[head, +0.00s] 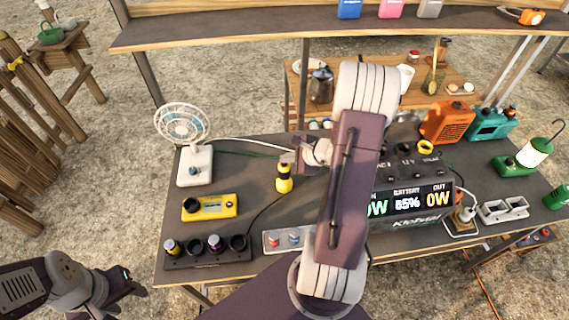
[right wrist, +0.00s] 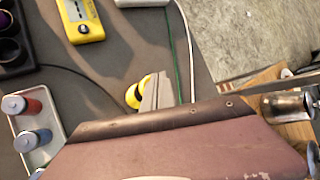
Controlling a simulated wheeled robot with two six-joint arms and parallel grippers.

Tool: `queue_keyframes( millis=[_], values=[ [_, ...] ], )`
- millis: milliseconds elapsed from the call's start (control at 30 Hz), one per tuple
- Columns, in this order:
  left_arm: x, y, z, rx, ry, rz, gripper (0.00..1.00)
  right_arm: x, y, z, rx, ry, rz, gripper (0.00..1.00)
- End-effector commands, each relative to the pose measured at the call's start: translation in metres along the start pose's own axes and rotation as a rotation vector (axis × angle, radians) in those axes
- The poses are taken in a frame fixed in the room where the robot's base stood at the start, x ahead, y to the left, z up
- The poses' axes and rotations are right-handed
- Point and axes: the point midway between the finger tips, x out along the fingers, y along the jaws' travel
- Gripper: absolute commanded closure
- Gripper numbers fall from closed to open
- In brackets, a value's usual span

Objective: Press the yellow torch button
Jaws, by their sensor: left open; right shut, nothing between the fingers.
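The yellow torch (head: 284,184) stands upright on the dark table, with a black section around its upper part. My right gripper (head: 289,163) is shut and empty, right at the torch's top in the head view. I cannot tell whether it touches the torch. In the right wrist view the closed fingers (right wrist: 157,92) cover part of the torch (right wrist: 132,95), and its button is hidden. My left gripper (head: 130,282) is open and empty, off the table at the lower left.
A fan (head: 195,165), a yellow meter (head: 210,207) and a black holder (head: 206,257) with several round slots stand left of the torch. A tray of small cylinders (right wrist: 32,120) is nearby. My right arm hides part of the power station (head: 425,215).

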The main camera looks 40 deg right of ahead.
Motion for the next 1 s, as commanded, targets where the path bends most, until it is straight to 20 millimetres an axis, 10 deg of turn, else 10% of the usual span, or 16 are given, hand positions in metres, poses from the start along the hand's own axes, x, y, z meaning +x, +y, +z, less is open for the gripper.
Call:
queue_keyframes(
  millis=[1000],
  values=[
    [-0.020,0.000,-0.002,0.000,0.000,0.000,0.51,-0.023,-0.017,0.016,-0.002,0.001,-0.001,1.00]
  ],
)
